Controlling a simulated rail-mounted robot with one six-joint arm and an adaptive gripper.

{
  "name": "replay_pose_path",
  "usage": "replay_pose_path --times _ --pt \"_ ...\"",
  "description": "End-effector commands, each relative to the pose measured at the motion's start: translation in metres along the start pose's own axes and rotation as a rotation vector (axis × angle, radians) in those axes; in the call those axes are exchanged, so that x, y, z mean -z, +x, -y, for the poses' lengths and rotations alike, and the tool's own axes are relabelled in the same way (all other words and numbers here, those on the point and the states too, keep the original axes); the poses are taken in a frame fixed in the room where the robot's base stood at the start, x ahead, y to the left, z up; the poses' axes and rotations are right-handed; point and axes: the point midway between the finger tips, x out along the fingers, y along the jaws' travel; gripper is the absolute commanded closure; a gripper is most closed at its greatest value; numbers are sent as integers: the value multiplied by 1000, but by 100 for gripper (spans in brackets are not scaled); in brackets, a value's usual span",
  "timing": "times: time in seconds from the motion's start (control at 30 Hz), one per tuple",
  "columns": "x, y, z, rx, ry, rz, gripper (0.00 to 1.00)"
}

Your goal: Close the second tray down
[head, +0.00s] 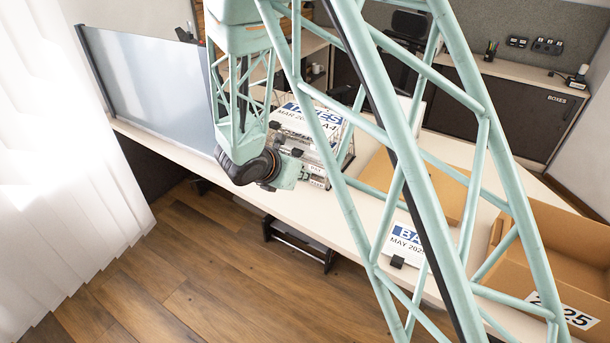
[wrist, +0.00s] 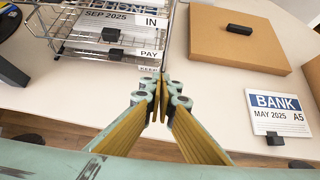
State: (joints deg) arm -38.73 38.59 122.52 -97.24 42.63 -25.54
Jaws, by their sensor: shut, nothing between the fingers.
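A wire tray stack (wrist: 100,40) stands at the upper left of the wrist view. Its top tray carries an IN label and holds papers marked SEP 2025. The second tray down has a PAY label (wrist: 149,54); a third label below it is partly hidden. How far the second tray sticks out is hard to tell. My gripper (wrist: 161,82) is shut and empty, with its fingertips in front of and just right of the PAY label; contact cannot be told. In the head view the stack (head: 318,168) is partly hidden by my arm.
A brown flat box (wrist: 235,40) with a black item on it lies right of the stack. A BANK paper (wrist: 280,112) with a black clip lies at the table's front edge. An open carton (head: 560,245) stands at the right. White tabletop between stack and BANK paper is clear.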

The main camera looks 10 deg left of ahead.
Motion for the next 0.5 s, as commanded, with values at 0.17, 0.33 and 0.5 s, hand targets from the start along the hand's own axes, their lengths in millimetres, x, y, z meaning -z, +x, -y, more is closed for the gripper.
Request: replay_pose_path --times 0.17,0.33,0.5 --pt "2 21 2 3 1 -1 100" --pt "1 43 1 2 1 0 100" --pt "2 66 1 3 0 -1 100"
